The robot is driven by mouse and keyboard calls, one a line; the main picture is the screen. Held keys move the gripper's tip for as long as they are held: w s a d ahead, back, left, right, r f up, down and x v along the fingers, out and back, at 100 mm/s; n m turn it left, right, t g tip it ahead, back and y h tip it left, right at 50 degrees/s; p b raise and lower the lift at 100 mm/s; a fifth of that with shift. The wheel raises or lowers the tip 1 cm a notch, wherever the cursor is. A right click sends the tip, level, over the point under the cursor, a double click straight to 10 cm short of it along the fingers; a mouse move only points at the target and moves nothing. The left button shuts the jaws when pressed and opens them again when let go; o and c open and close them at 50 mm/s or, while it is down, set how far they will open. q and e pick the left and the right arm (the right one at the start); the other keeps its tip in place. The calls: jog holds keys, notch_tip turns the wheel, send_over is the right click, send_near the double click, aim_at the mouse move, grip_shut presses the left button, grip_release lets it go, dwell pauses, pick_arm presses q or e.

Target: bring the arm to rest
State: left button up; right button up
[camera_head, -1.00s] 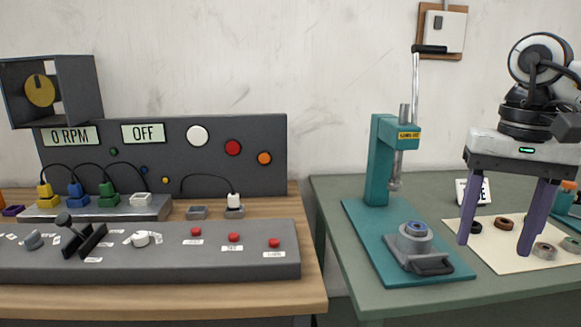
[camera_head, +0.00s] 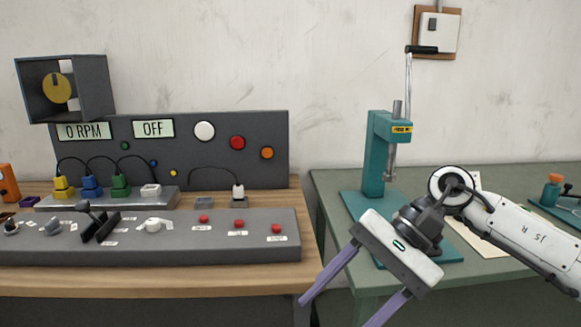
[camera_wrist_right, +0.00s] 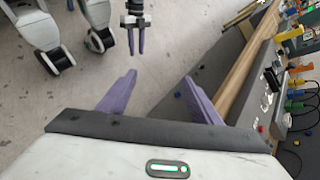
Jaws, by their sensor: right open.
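My right arm comes in from the right in the head view. My right gripper (camera_head: 338,312) hangs in front of the green table's front left corner, tilted, with its purple fingers spread and pointing down to the left. My left gripper is outside the head view.
The teal press (camera_head: 376,155) stands on the green table (camera_head: 335,185), its base partly hidden by my right gripper. The wooden bench (camera_head: 140,282) with the grey control panel (camera_head: 180,250) is at left. Open floor (camera_wrist_right: 95,80) lies below my right gripper.

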jog(key=s+a+r+m+t+y, duration=0.1)
jog(key=s+a+r+m+y, duration=0.15)
jog(key=a+m+y, duration=0.9)
jog(key=w+d+f+m+t+h, duration=0.2)
jog(key=w+d+f+m+t, duration=0.15)
jog(key=m+t, duration=0.7)
jog(key=w+d+f+m+t+h, duration=0.2)
jog(key=w+f+m+t, duration=0.3)
jog(key=m, duration=1.1)
jog(key=s+d+f+m+t+h, duration=0.1)
jog(key=s+d+f+m+h, duration=0.3)
jog(key=f+m, duration=0.35)
jog(key=s+d+f+m+t+h, duration=0.1)
jog(key=s+d+f+m+h, duration=0.1)
jog(key=d+f+m+h, duration=0.4)
jog(key=s+d+f+m+g+h, duration=0.1)
jog(key=s+d+f+m+g, duration=0.1)
jog(key=s+f+m, duration=0.3)
jog(key=s+d+f+m+g+h, duration=0.2)
jog(key=s+f+m+g, duration=0.3)
jog(key=s+f, duration=0.6)
notch_tip(320, 180, down, 3)
jog(key=shift+s+d+r+m, duration=0.2)
jog(key=shift+d+m, duration=0.25)
jog(key=shift+d, duration=0.3)
jog(key=shift+h, duration=0.25)
